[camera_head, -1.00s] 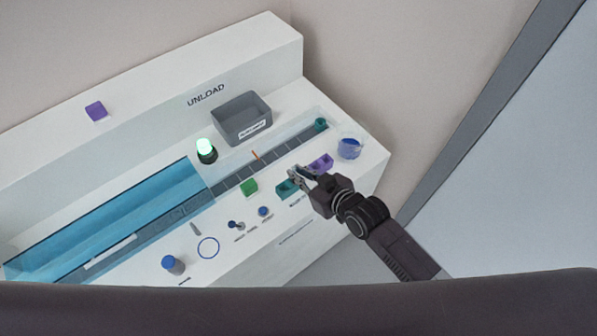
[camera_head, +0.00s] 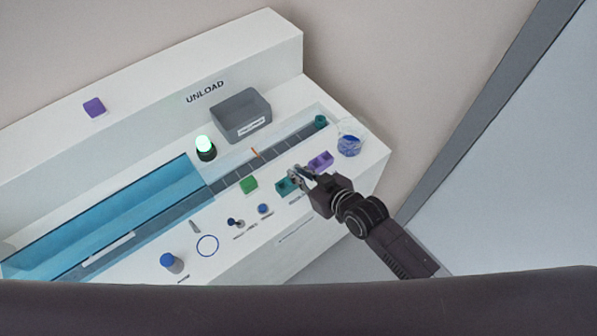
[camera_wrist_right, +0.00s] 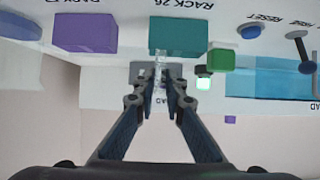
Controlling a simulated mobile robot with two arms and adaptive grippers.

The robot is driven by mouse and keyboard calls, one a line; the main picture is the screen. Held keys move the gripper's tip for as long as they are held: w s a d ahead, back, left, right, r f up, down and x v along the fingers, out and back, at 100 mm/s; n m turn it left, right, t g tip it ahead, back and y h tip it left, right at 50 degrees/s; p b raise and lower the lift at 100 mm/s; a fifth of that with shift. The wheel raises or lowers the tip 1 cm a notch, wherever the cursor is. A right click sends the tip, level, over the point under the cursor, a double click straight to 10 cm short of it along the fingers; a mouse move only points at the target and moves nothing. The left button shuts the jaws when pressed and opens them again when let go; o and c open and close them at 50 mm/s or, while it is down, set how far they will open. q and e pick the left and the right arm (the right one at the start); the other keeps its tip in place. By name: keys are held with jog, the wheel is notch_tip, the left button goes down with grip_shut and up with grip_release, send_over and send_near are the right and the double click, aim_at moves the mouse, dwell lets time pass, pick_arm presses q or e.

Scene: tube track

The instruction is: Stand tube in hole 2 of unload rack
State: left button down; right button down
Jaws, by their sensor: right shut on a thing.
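My right gripper (camera_head: 298,173) is at the teal rack (camera_head: 284,187), near its right end. In the right wrist view the fingers (camera_wrist_right: 160,88) are close together on a small, pale, clear tube (camera_wrist_right: 158,62), which shows in front of the teal rack (camera_wrist_right: 178,35). I cannot tell whether the tube's lower end is inside a hole or above it, nor which hole it is at. A purple rack (camera_head: 320,160) stands to the right of the teal one. My left gripper is not in view.
A grey bin (camera_head: 241,117) stands at the back below the UNLOAD lettering. A track with a blue clear cover (camera_head: 110,220) crosses the bench. A green block (camera_head: 249,184), a lit green lamp (camera_head: 206,148) and a glass beaker (camera_head: 349,140) are nearby.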

jog(key=c, duration=1.9)
grip_release()
jog(key=v, duration=1.2)
